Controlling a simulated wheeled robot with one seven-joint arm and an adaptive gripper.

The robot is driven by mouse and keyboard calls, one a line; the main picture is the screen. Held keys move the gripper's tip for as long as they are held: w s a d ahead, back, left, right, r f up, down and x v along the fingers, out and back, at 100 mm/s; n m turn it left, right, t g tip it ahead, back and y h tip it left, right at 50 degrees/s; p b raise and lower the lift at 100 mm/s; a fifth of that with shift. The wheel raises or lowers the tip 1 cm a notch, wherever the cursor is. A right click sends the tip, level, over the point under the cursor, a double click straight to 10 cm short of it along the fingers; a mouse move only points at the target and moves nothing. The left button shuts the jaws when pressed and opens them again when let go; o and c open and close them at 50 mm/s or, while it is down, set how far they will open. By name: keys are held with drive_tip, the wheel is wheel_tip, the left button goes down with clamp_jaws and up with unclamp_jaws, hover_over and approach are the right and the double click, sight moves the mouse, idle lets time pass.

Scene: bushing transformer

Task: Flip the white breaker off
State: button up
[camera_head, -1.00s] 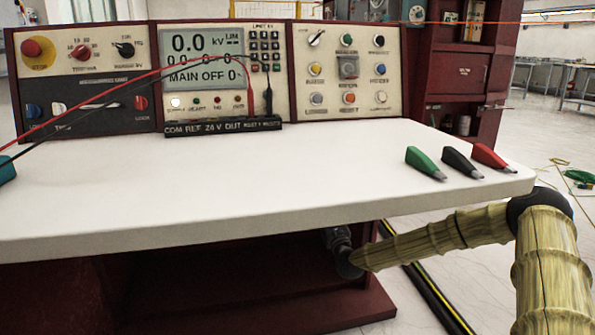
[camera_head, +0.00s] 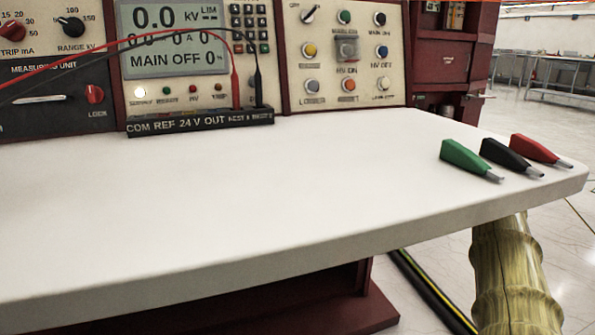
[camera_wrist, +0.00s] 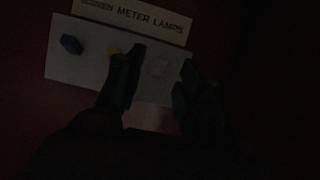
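In the dark wrist view, a pale plate (camera_wrist: 88,73) is set on a dark red panel. A faint white shape (camera_wrist: 158,67), which looks like the white breaker, sits on its right part. A yellow breaker (camera_wrist: 113,50) is partly hidden by my left finger, and a blue breaker (camera_wrist: 71,44) is at the left. My gripper (camera_wrist: 162,72) is open, with one finger on each side of the white breaker in the picture. I cannot tell whether they touch it. In the head view the gripper is hidden below the tabletop.
A label strip (camera_wrist: 135,20) reading "METER LAMPS" is above the plate. The white tabletop (camera_head: 220,200) hangs over my arm. Green (camera_head: 466,158), black (camera_head: 508,156) and red (camera_head: 538,149) clips lie at its right end. The instrument console (camera_head: 180,60) stands behind.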

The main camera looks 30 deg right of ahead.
drive_tip(key=shift+x, duration=2.1)
clamp_jaws()
